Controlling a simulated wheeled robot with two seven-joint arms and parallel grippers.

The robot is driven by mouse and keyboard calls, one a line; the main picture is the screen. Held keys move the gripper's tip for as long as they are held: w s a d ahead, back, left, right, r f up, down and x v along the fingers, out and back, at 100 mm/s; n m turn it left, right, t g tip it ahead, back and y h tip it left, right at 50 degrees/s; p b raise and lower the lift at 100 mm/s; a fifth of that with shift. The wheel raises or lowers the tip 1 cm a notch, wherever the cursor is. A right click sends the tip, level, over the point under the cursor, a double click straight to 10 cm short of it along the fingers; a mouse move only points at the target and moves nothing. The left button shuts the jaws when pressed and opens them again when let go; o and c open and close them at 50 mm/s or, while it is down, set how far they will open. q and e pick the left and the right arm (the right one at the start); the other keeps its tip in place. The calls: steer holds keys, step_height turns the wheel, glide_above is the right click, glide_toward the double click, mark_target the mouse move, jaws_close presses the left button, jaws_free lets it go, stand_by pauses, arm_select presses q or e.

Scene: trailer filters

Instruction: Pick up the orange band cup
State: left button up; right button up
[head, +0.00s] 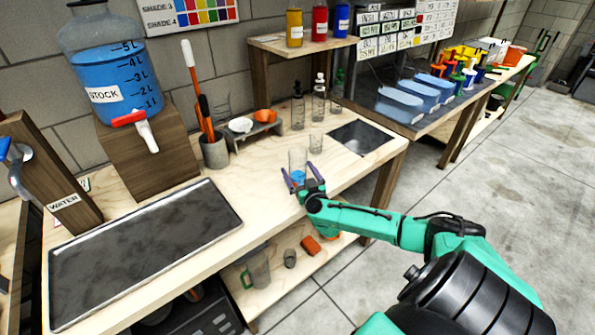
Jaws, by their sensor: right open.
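My right gripper (301,172) reaches in from the right over the front of the wooden bench. Its two purple fingers are open, one on each side of a clear cup (297,156). Blue shows low at this cup, between the fingers; I cannot tell if it is a band, contents or part of the gripper. I see no orange band on it. A second, smaller clear cup (316,143) stands just behind to the right, with no band I can make out. My left gripper is not in view.
A small grey stand (257,133) holds an orange piece (265,116) and a white dish (240,125). Bottles (298,108) stand behind the cups. A dark tray (145,245) fills the left front. The bench between tray and cups is clear.

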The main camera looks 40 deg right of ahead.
steer(key=shift+x, duration=0.75)
steer(key=shift+f, duration=0.1)
steer(key=c, duration=1.4)
steer(key=shift+c, duration=0.2)
